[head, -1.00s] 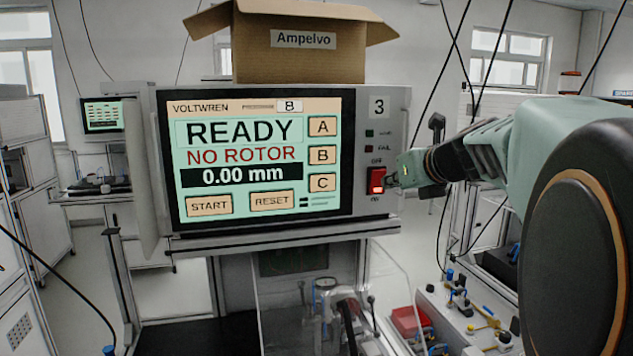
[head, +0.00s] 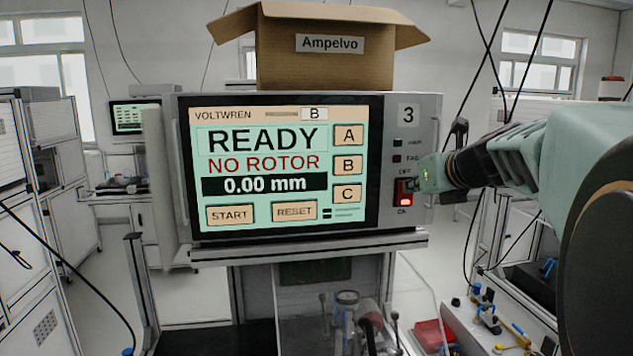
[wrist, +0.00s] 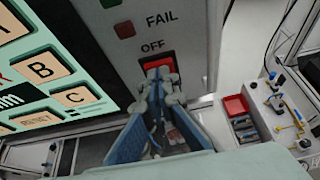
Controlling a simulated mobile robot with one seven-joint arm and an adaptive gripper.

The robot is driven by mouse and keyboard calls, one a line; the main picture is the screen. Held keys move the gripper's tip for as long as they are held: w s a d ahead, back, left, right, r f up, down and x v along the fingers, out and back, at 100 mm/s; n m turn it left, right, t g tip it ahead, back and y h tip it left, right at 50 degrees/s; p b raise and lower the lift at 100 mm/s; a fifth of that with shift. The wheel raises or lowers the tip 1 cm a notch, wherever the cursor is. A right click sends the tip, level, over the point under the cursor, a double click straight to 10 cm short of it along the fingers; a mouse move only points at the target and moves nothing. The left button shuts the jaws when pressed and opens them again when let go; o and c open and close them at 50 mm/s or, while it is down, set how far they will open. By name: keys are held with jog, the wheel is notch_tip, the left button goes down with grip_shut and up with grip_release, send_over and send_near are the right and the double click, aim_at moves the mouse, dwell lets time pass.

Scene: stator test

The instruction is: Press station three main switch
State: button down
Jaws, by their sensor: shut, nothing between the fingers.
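The main switch (head: 404,199) is a red rocker in a black frame on the right side of the panel marked 3. Its lower part glows bright red. OFF is printed above it and ON below. My gripper (head: 414,186) is at the switch's right edge in the head view, shut and empty. In the wrist view its fingertips (wrist: 161,82) are together over the lower part of the red switch (wrist: 158,63) and hide it. I cannot tell whether they touch it. The screen (head: 280,165) reads READY, NO ROTOR and 0.00 mm.
An open cardboard box (head: 325,60) stands on top of the panel housing. Touch buttons A, B and C (head: 347,165) lie left of the switch. A bench with a red box (head: 433,335) and small parts is at the lower right. A cable hangs right of the panel.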

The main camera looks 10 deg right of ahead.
jog(key=shift+w, duration=0.1)
jog(key=shift+r, duration=0.15)
jog(key=shift+r+p, duration=0.7)
